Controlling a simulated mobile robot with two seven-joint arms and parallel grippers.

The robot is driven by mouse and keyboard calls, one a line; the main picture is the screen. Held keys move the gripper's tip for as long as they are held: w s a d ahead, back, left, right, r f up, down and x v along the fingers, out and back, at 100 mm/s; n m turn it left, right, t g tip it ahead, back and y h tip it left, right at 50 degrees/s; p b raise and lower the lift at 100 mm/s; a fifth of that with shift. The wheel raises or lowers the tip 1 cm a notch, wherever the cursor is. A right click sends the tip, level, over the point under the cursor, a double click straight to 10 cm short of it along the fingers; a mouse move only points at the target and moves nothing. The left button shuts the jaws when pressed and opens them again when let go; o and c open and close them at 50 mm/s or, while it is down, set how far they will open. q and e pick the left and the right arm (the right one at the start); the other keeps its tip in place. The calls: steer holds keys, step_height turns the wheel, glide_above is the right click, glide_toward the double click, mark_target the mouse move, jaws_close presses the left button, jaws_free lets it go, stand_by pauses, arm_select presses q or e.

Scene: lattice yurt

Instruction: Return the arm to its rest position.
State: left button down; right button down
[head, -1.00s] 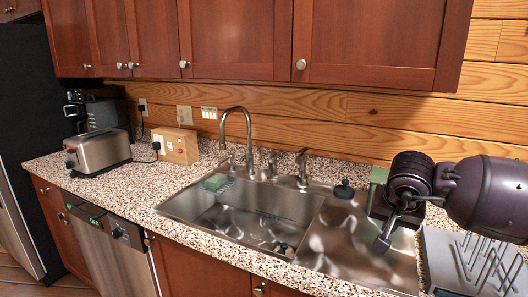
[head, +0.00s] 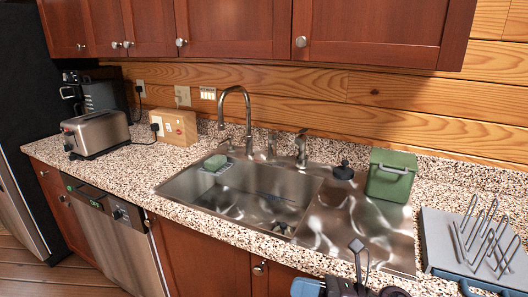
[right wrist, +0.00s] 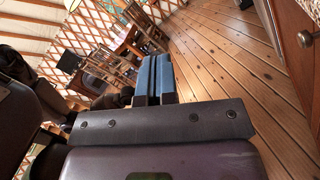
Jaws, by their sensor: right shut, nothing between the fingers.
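My right gripper (head: 307,287) shows at the bottom edge of the head view, low in front of the cabinets below the sink. Its blue fingers are partly cut off by the frame edge. In the right wrist view the two blue fingers (right wrist: 153,76) lie side by side, shut with nothing between them. They point out over the wooden floor. Dark parts of my right arm show beside the gripper at the bottom of the head view. My left gripper is not in view.
The steel sink (head: 310,190) is set in the speckled counter (head: 130,160). A green canister (head: 390,177) and a grey rack (head: 440,222) stand to its right, a toaster (head: 95,134) to its left. A cabinet (right wrist: 304,35) edges the wrist view; plank floor (right wrist: 215,75) is open.

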steer(key=s+d+f+m+t+h, duration=0.1)
steer(key=d+f+m+t+h, duration=0.55)
steer(key=m, duration=0.85)
steer(key=s+d+f+m+t+h, duration=0.1)
steer(key=d+f+m+t+h, duration=0.55)
steer(key=m, duration=0.85)
steer(key=s+d+f+m+g+h, duration=0.5)
steer(key=s+d+f+m+g, duration=0.1)
steer(key=s+f+m, duration=0.6)
steer(key=shift+s+d+f+m+g, duration=0.15)
steer(key=shift+s+d+m+g, duration=0.15)
steer(key=shift+s+d+m, duration=0.35)
